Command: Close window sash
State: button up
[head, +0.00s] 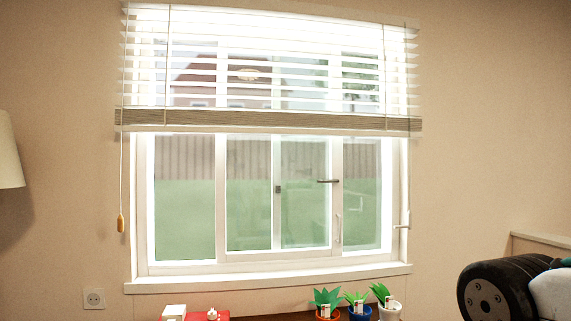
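The window (140,275) is set in the wall, with white frames and tall glass panes. A sash (276,215) with a white frame stands in its middle-right part. A dark lever handle (328,181) shows near the sash's right side, with a pale handle (338,228) below it. Another white handle (402,222) is on the right edge of the window. I cannot tell from this view how far the sash stands open. The raised blind covers its top. My gripper is not in view; a dark rounded part of my arm shows at the lower right.
The slatted blind (270,120) hangs over the upper half, with a cord and wooden pull (121,223) on the left. Below the sill (270,280) stand small potted plants (359,310) and a red-and-white object (195,314). A lamp shade (8,155) is at the left edge.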

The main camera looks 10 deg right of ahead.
aim_at(335, 148)
jog(key=z, duration=0.35)
jog(key=i, duration=0.4)
jog(key=z, duration=0.75)
jog(key=i, duration=1.5)
jog(key=u, duration=0.65)
